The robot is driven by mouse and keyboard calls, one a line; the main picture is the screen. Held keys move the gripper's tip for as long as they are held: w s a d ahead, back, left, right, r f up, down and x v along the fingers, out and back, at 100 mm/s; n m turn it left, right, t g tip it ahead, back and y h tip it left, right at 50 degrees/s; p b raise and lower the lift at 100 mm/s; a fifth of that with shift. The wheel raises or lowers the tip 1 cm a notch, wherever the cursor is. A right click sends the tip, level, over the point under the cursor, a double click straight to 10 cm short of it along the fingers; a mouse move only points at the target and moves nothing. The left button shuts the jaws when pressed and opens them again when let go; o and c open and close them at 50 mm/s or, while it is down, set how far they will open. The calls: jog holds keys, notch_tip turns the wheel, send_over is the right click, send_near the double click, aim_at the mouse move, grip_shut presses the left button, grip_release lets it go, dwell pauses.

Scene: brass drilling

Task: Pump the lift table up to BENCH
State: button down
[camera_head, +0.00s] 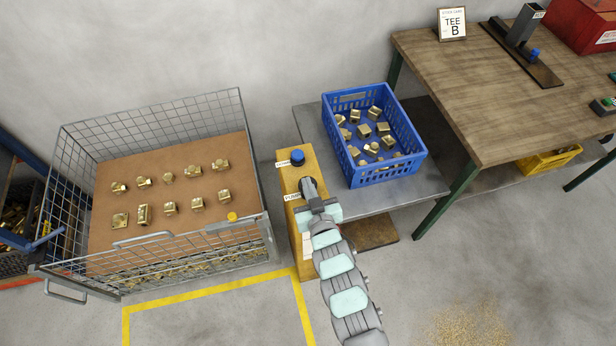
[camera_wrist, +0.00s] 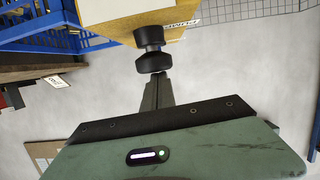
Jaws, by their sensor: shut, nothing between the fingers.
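The lift table's grey platform (camera_head: 375,199) carries a blue crate of brass fittings (camera_head: 375,130) and stands lower than the wooden bench top (camera_head: 480,90). Its yellow column (camera_head: 295,215) has a blue knob (camera_head: 297,157) on top and a PUMP label (camera_head: 292,196). My gripper (camera_head: 311,190) is shut and empty at the PUMP side of the column. In the wrist view the black pump knob (camera_wrist: 150,45) sits right ahead of my closed fingertips (camera_wrist: 157,78). I cannot tell whether they touch it.
A wire cage (camera_head: 155,190) with brass parts on a brown sheet stands at the left, close to the column. A TEE B sign (camera_head: 452,23) and a red box (camera_head: 585,25) are on the bench. Yellow floor lines (camera_head: 215,287) and open floor lie in front.

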jog(key=shift+s+d+f, duration=0.1)
jog(key=shift+d+f, duration=0.05)
jog(key=shift+f, duration=0.25)
notch_tip(320, 180, up, 5)
jog(key=p, duration=0.3)
jog(key=shift+p, duration=0.35)
jog(key=v, duration=0.9)
jog(key=shift+s, duration=0.4)
jog(key=shift+r, duration=0.1)
jog(key=shift+t, duration=0.4)
jog(key=r, duration=0.3)
jog(key=s+r+p, duration=0.1)
jog(key=r, duration=0.1)
jog(key=shift+d+r, duration=0.15)
jog(key=shift+d, duration=0.05)
jog(key=shift+w, duration=0.15)
